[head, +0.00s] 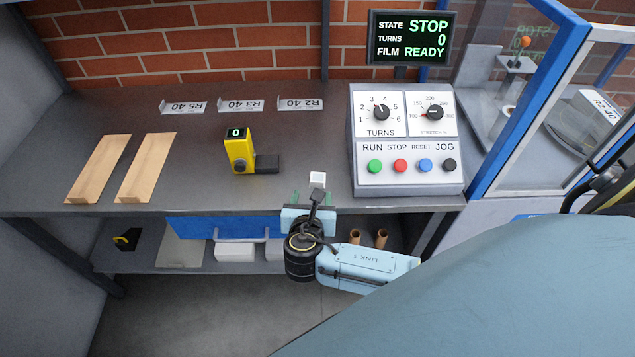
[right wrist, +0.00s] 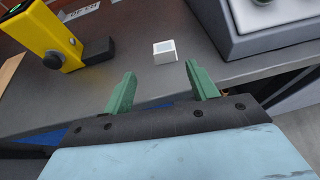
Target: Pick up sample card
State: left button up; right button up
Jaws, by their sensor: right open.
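A small white card (head: 317,179) with a grey square on its face stands on the grey counter near its front edge, left of the control console. In the right wrist view the gripper (right wrist: 159,70) is open and empty, with a gap between the fingers and the card. My left gripper is not in view.
A yellow counter device (head: 239,152) stands left of the card. The control console (head: 407,175) with knobs and buttons stands to the right. A lower shelf (head: 140,258) is under the counter (head: 90,120).

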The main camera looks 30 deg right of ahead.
aim_at(317, 184)
jog(key=x, duration=0.4)
jog(key=b+x, duration=0.1)
jog(key=x, duration=0.2)
jog(key=shift+s+d+f, duration=0.15)
jog(key=shift+s+d, duration=0.1)
jog(key=shift+s, duration=0.05)
jog(key=c, duration=1.1)
